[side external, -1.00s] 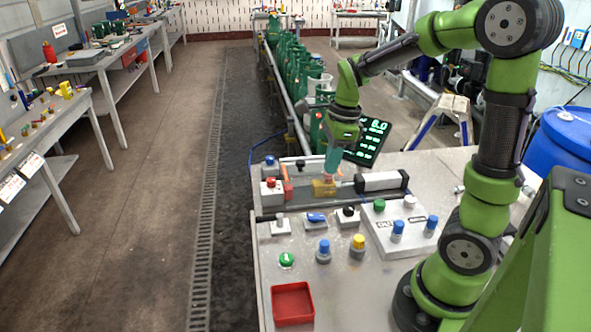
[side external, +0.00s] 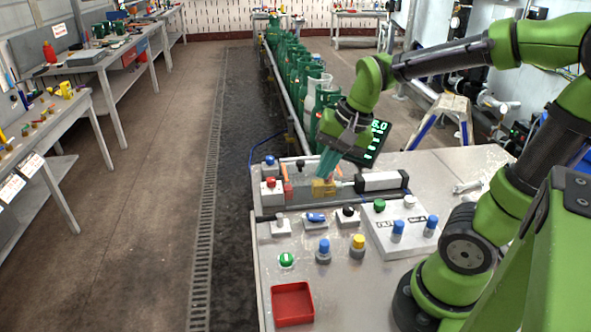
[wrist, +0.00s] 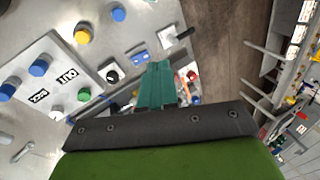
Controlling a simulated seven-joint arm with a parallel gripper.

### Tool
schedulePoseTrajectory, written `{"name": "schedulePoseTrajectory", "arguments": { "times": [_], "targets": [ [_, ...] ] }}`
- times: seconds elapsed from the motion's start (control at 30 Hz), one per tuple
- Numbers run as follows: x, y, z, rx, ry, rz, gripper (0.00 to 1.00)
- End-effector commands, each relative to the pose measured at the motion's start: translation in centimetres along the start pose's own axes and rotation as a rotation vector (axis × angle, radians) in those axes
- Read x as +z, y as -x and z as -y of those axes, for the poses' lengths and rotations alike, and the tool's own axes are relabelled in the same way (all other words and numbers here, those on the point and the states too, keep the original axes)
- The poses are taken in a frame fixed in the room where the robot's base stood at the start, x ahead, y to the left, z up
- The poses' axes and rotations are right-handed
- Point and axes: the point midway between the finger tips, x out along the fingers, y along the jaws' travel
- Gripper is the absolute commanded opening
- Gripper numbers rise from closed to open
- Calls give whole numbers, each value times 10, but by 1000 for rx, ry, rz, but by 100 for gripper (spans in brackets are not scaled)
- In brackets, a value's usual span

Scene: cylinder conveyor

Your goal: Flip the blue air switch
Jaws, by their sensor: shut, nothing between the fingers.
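The blue air switch (side external: 315,217) is a small blue lever on a white block, in the front half of the grey bench. It also shows in the wrist view (wrist: 140,57), just beyond and left of my fingertips. My gripper (side external: 322,176) has teal fingers that are shut and empty. In the side view it tilts down to the left, and its tips appear just above a yellow-brass block (side external: 323,188), behind the switch. I cannot tell whether the tips touch that block. In the wrist view, the closed fingers (wrist: 158,66) hide part of the bench.
A black-knobbed switch (side external: 348,215) and a grey-white switch (side external: 281,226) flank the blue one. Blue (side external: 323,251), yellow (side external: 358,246) and green (side external: 286,260) buttons stand in front. A black-and-silver air cylinder (side external: 382,182) lies right of the block. A red tray (side external: 292,303) sits at the front.

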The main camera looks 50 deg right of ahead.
Motion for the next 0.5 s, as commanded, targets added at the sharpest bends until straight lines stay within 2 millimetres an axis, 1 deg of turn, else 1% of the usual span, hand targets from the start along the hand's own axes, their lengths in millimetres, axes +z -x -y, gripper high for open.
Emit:
{"name": "schedulePoseTrajectory", "arguments": {
  "times": [0.03, 0.1, 0.2, 0.33, 0.43, 0.5],
  "targets": [
    [18, 11, 4, -54, 181, -29, 0],
    [37, 21, 6, -104, 399, -76, 0],
    [57, 33, 8, -154, 592, -140, 0],
    [72, 43, 7, -191, 660, -188, 0],
    [76, 46, 9, -203, 675, -196, 15],
    [72, 41, 8, -196, 657, -168, 26]
  ]
}}
